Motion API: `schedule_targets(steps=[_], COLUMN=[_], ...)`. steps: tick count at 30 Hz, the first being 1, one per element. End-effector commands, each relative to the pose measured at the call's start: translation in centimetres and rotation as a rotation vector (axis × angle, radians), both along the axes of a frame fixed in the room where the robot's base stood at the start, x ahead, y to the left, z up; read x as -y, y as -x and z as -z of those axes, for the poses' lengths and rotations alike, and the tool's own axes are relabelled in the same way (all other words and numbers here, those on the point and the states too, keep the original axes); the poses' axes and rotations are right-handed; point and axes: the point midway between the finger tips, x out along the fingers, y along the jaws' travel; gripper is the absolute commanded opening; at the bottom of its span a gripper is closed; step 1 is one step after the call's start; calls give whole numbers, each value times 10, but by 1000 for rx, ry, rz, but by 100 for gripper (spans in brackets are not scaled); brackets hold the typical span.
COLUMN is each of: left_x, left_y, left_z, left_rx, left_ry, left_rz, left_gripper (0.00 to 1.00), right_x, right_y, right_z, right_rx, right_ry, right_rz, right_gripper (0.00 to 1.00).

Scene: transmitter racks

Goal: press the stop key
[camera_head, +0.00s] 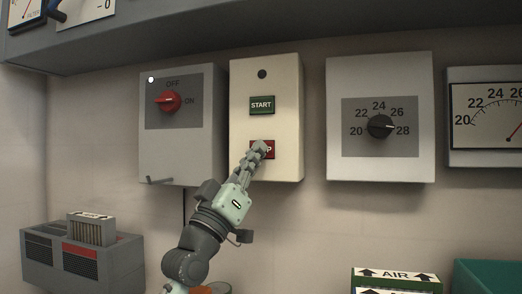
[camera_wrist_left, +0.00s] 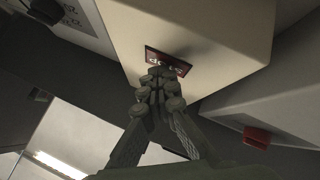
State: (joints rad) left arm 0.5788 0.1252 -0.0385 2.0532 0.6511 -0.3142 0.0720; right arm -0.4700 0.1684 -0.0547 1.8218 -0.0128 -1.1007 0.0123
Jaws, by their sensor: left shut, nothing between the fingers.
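The red stop key (camera_head: 270,152) sits low on the cream box (camera_head: 284,122), below the green start key (camera_head: 262,105). My left gripper (camera_head: 259,149) is shut and empty, and its fingertips are in front of the stop key, hiding its left part and most of its lettering. In the left wrist view the stop key (camera_wrist_left: 178,61) shows upside down, just beyond the closed fingertips (camera_wrist_left: 161,76). The tips overlap the key's edge in that view. I cannot tell whether they touch it or whether it is pushed in. My right gripper is not in view.
Left of the cream box is a grey box with a red rotary switch (camera_head: 168,101), also in the left wrist view (camera_wrist_left: 256,138). A dial box (camera_head: 380,165) hangs to the right. A grey vented unit (camera_head: 82,265) stands lower left, an AIR-labelled item (camera_head: 396,274) lower right.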

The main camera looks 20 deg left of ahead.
Motion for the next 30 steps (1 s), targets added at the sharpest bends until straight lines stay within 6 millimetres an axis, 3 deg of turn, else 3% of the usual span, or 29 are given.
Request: schedule_targets(steps=[30], left_x=[0], left_y=[18], left_z=[1], left_rx=[-1], left_ry=[-1], left_rz=[0], left_gripper=[0], right_x=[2], right_y=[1], right_z=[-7], right_rx=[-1], right_ry=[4], right_rz=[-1], right_gripper=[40])
